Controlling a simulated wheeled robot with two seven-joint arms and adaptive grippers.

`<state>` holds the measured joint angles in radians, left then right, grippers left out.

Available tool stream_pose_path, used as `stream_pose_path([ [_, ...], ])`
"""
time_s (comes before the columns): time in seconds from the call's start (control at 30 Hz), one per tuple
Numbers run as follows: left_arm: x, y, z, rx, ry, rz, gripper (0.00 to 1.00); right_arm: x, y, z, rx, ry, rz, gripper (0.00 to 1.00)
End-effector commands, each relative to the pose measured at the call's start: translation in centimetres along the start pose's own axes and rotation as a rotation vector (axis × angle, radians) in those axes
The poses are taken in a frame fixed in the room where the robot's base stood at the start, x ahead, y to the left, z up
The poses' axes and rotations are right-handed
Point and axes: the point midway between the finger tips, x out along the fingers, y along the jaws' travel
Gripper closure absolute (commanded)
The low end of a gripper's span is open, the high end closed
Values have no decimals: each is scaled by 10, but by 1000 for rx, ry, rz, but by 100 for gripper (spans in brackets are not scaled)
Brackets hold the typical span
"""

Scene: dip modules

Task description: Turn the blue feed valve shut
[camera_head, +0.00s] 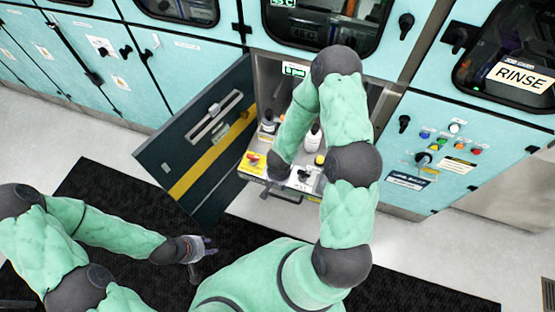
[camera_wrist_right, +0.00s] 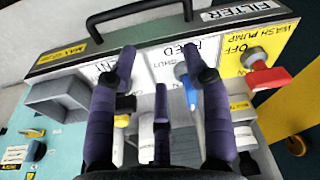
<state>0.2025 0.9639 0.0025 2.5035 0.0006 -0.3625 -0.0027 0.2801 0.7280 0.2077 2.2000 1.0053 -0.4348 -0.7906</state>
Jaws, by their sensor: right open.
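The blue feed valve (camera_wrist_right: 190,96) shows in the right wrist view under the FEED label. Its lever points down the picture, and a SHUT marking is to its left. My right gripper (camera_wrist_right: 159,52) is open, its dark purple fingers reaching over the panel. The lever shows between the right finger and the middle finger, and I cannot tell whether they touch. In the head view my right arm largely hides this gripper and the valve. My left gripper (camera_head: 205,247) looks open and empty over the black mat.
A red wash pump handle (camera_wrist_right: 270,80) is right of the blue valve. A black handle (camera_wrist_right: 125,103) is left, near the vent label. A black bar handle (camera_wrist_right: 140,18) runs along the panel's edge. An open dark cabinet door (camera_head: 190,150) stands left of the bay.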

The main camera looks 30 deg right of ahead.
Motion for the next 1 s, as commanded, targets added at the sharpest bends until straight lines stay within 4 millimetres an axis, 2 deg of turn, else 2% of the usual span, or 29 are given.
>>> stream_pose_path([
  [0.1, 0, 0, 0, 0, 0, 0, 60, -10, 11, -25, 56, 18, 55, 51],
  [0.4, 0, 0, 0, 0, 0, 0, 60, -42, 24, -64, 197, -21, 125, 51],
  [0.8, 0, 0, 0, 0, 0, 0, 60, -85, 4, -89, 333, -126, 45, 51],
  [1.0, 2, -1, 0, 0, 0, 0, 60, -86, -1, -90, 346, -142, 24, 51],
])
